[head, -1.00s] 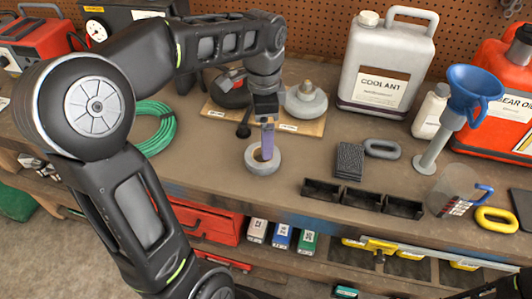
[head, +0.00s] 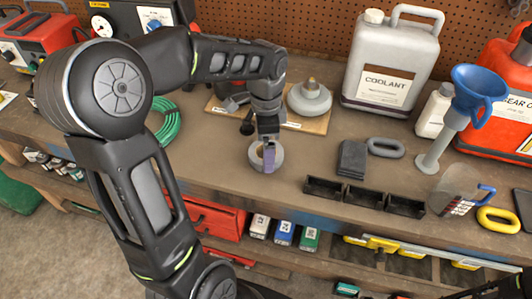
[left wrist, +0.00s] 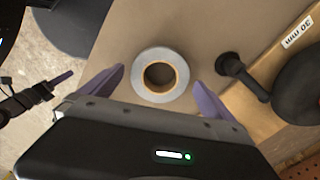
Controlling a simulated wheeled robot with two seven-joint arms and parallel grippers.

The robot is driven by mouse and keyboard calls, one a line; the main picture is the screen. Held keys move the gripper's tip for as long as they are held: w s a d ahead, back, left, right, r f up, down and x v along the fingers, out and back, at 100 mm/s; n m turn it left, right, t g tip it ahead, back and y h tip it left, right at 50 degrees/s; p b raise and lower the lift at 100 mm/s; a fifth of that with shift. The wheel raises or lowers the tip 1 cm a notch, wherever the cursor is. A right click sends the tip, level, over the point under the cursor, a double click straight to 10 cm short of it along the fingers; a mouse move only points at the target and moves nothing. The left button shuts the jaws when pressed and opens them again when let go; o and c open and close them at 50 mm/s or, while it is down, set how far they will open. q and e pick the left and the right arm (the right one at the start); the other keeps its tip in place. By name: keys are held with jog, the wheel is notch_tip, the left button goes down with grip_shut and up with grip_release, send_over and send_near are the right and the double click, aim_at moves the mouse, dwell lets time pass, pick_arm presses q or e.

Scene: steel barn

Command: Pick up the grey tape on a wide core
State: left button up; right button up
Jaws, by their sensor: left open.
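The grey tape (head: 252,158) is a ring with a tan, wide core, lying flat on the bench. In the left wrist view the tape (left wrist: 142,86) lies between the fingertips, with a gap on each side. My left gripper (head: 268,165) is open, pointing down over the tape, and partly hides it in the head view. Its purple fingers (left wrist: 158,77) are spread and hold nothing. A dark arm part with a purple finger, seemingly my right gripper (left wrist: 60,79), shows at the left edge of the left wrist view; its opening is unclear.
Behind the tape is a wooden board (head: 313,125) with a grey round part (head: 309,101). Green hose (head: 163,125) lies left. A dark block (head: 352,158), grey ring (head: 386,147) and black bins (head: 362,194) stand right. The bench's front edge is close.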

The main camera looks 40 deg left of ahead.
pick_arm(q)
jog(key=shift+f, duration=0.7)
jog(key=shift+c, duration=0.2)
jog(key=c, duration=1.4)
